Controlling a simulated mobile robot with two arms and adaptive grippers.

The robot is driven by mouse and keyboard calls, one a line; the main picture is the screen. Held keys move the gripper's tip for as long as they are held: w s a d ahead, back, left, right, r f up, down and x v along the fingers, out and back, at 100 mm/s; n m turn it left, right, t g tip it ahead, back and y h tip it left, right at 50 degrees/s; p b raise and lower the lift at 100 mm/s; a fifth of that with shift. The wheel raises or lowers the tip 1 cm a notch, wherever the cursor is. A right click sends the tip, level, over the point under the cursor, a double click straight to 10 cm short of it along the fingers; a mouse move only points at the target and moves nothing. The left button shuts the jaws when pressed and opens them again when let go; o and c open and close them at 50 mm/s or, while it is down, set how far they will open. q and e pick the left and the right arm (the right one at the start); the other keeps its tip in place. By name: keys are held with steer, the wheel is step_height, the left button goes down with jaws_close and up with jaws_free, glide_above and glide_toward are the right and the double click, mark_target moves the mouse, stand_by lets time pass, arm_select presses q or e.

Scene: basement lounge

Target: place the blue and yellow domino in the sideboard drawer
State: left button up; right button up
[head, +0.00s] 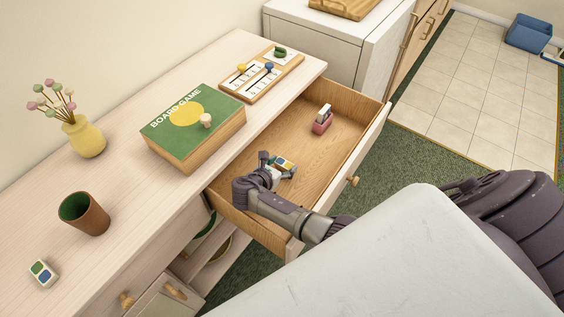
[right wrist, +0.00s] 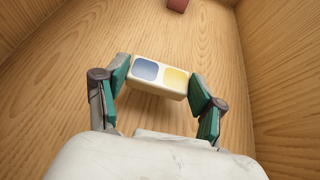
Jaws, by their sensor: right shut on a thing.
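The blue and yellow domino (right wrist: 160,76) is a white block with one blue and one yellow square. My right gripper (right wrist: 158,82) is shut on it, with a green finger pad at each end. In the head view the domino (head: 284,163) and my right gripper (head: 277,166) are inside the open sideboard drawer (head: 345,127), toward its near left part. The drawer floor lies below the domino; I cannot tell whether they touch. The sideboard (head: 130,215) is pale wood. My left gripper is not in view.
A red and white object (head: 322,120) lies farther back in the drawer. On the sideboard top are a green board game box (head: 190,130), a scoreboard tray (head: 262,75), a brown cup (head: 84,213), a yellow vase (head: 83,137) and a green and blue domino (head: 43,272).

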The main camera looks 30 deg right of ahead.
steer(key=shift+f, duration=0.3)
steer(key=o, duration=0.9)
steer(key=shift+o, duration=0.2)
steer(key=shift+r, duration=0.1)
steer(key=shift+r, duration=0.35)
steer(key=p+v, duration=0.1)
steer(key=v, duration=0.6)
steer(key=shift+s+a+r, duration=0.1)
steer(key=shift+a+r, duration=0.15)
steer(key=shift+r, duration=0.05)
